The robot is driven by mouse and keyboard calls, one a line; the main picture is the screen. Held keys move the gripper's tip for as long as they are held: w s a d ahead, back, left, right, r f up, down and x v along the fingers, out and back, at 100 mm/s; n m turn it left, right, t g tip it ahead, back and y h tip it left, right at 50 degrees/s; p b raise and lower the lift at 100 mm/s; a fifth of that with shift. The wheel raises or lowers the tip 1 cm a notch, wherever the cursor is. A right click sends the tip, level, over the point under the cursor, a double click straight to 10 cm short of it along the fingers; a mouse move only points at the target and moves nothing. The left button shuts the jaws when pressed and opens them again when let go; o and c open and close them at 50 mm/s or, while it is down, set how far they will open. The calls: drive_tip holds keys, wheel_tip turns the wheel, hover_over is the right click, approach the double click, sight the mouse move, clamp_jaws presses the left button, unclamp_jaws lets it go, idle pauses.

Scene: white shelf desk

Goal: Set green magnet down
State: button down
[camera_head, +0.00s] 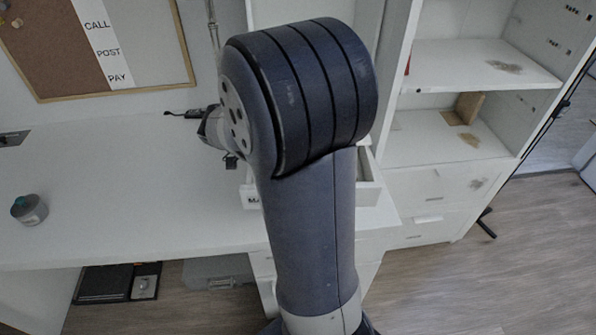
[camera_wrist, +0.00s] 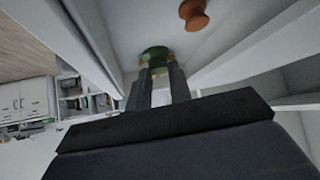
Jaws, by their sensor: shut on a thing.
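The green magnet (camera_wrist: 155,54) is at the tips of my gripper (camera_wrist: 157,73) in the wrist view. My gripper is shut on it, with the two dark fingers on either side. Past the fingertips is a pale surface, between long white walls. I cannot tell whether the magnet touches that surface. In the head view my arm hides the magnet and the fingers.
An orange-brown knob-like piece (camera_wrist: 194,14) is on the pale surface, right of the green magnet. An open white drawer (camera_head: 368,190) shows partly behind my arm. A grey tin (camera_head: 29,210) stands on the white desk (camera_head: 120,190) at left. White shelves (camera_head: 440,140) stand at right.

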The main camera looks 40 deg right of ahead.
wheel_tip(320, 180, down, 4)
drive_tip(key=shift+r, duration=0.1)
drive_tip(key=c, duration=1.6)
unclamp_jaws()
drive_tip(key=shift+o, duration=0.2)
drive_tip(key=v, duration=1.2)
drive_tip(key=shift+s, duration=0.1)
